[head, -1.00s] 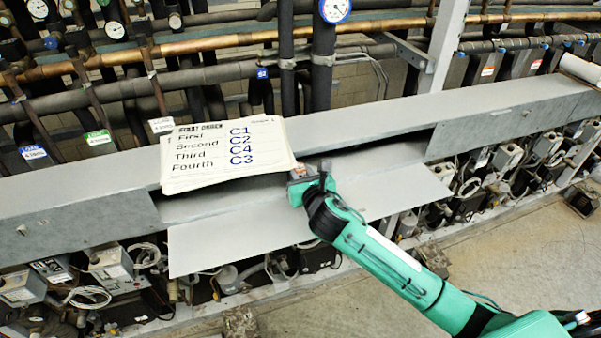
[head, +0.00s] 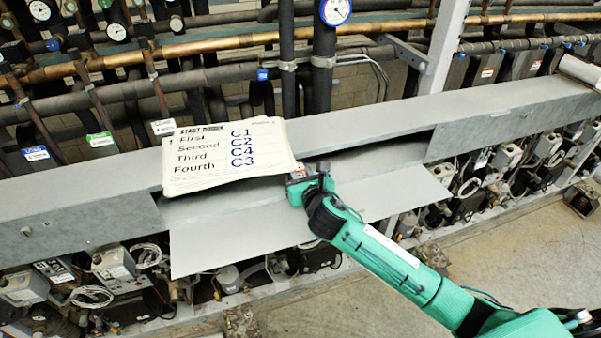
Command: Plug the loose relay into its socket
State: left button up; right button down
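My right gripper (head: 299,181) is at the end of the green arm that comes in from the lower right. It is at the dark opening in the long grey metal housing, by the right edge of the paper sign. A small grey and reddish piece shows at its tip; I cannot tell whether that is the relay or part of the gripper. The fingers are too small and hidden to tell open from shut. I cannot make out the loose relay or its socket. My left gripper is not in view.
A paper sign (head: 225,158) listing C1, C2, C4, C3 covers the opening's left part. The grey housing (head: 85,212) runs across the rack, with a lowered grey panel (head: 230,240) in front. Pipes and gauges (head: 335,10) stand behind; compressors and wiring are below.

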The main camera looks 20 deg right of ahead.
jog(key=shift+w, duration=1.05)
jog(key=shift+f, duration=0.4)
jog(key=shift+f, duration=0.25)
jog(key=c, duration=1.1)
grip_release()
